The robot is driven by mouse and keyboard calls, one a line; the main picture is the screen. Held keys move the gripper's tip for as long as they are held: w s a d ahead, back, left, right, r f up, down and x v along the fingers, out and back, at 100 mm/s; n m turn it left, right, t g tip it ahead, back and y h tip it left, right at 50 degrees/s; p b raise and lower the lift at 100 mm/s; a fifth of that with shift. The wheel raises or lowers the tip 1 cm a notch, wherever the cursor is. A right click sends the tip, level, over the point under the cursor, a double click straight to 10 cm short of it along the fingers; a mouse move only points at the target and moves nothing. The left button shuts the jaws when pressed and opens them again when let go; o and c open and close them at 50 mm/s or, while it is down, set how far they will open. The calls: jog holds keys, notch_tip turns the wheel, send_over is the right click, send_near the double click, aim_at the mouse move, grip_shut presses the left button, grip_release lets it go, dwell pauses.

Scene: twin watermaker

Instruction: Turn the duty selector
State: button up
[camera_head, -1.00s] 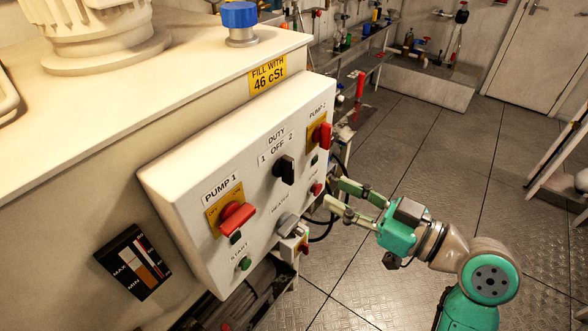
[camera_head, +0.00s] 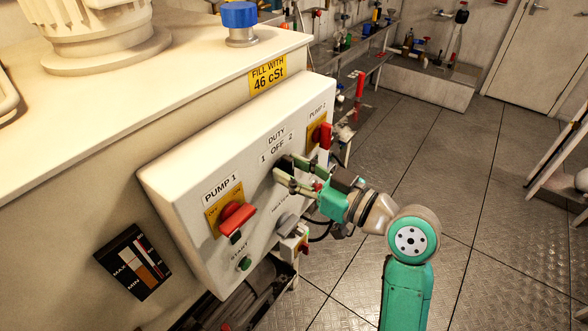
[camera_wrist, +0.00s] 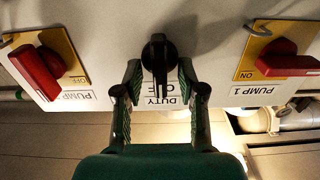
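The duty selector is a black knob (camera_wrist: 158,50) on the white control panel (camera_head: 180,180), under the label "DUTY 1 OFF 2". In the wrist view its handle lies along the picture's vertical, toward the upside-down label. In the head view the knob (camera_head: 284,163) is mostly hidden by my fingers. My gripper (camera_head: 286,171) is at the panel, in front of the knob. In the wrist view my gripper (camera_wrist: 160,72) is open, with one green finger on each side of the knob and a visible gap to it on both sides.
The red PUMP 1 switch (camera_head: 237,218) sits left of the selector and the red PUMP 2 switch (camera_head: 325,135) right of it. A green start button (camera_head: 244,263) and a grey knob (camera_head: 287,224) are below. The floor (camera_head: 450,180) right of the panel is clear.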

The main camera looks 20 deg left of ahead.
grip_shut()
jog(key=m, duration=0.4)
jog(key=shift+w+d, duration=0.1)
jog(key=shift+w, duration=0.05)
jog(key=shift+w+f+m, duration=0.1)
jog(key=shift+m, duration=2.3)
grip_release()
